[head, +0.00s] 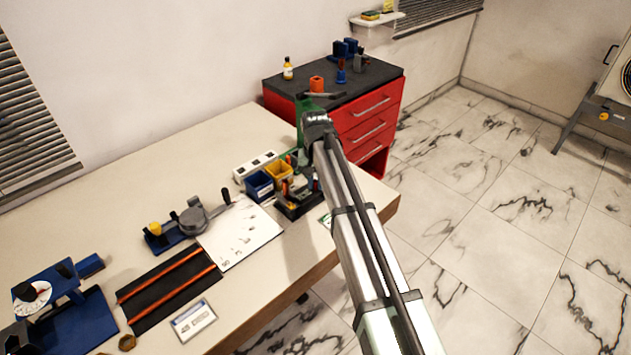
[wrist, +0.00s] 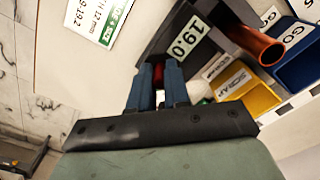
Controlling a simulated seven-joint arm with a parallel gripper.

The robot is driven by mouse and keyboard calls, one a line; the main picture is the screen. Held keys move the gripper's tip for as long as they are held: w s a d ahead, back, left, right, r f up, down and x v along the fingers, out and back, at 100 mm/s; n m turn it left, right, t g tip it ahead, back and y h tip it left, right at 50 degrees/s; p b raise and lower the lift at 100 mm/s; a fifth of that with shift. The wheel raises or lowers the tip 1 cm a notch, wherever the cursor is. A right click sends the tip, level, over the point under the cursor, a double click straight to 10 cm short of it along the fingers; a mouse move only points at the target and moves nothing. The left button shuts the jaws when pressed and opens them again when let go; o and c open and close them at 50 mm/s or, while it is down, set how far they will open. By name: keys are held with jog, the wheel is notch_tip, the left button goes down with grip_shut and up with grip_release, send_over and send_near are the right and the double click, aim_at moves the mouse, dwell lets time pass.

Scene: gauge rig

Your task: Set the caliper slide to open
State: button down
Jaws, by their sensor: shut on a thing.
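My gripper (wrist: 158,75) shows in the wrist view with its two blue-grey fingers close together. They are shut on a small dark red part (wrist: 158,69), mostly hidden between them. It sits beside a dark fixture (wrist: 186,45) with a white label reading 19.0. I take this fixture to be the caliper and the red part its slide grip, but its shape is largely covered. In the head view, my arm reaches over the dark fixture (head: 298,209) at the table's right end, and the fingertips are hard to make out. Whether the slide is open cannot be told.
A blue bin (head: 260,186) and yellow bin (head: 278,171) stand close beside the fixture. An orange cylinder (wrist: 257,44) is near the fingers. A tolerance card (wrist: 98,18) lies on the table. A red cabinet (head: 370,115) is behind.

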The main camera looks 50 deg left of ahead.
dwell(0.4)
jog(key=shift+w, duration=1.55)
jog(key=c, duration=1.1)
grip_release()
notch_tip(320, 180, up, 14)
jog(key=shift+d+f, duration=0.1)
jog(key=shift+f, duration=0.05)
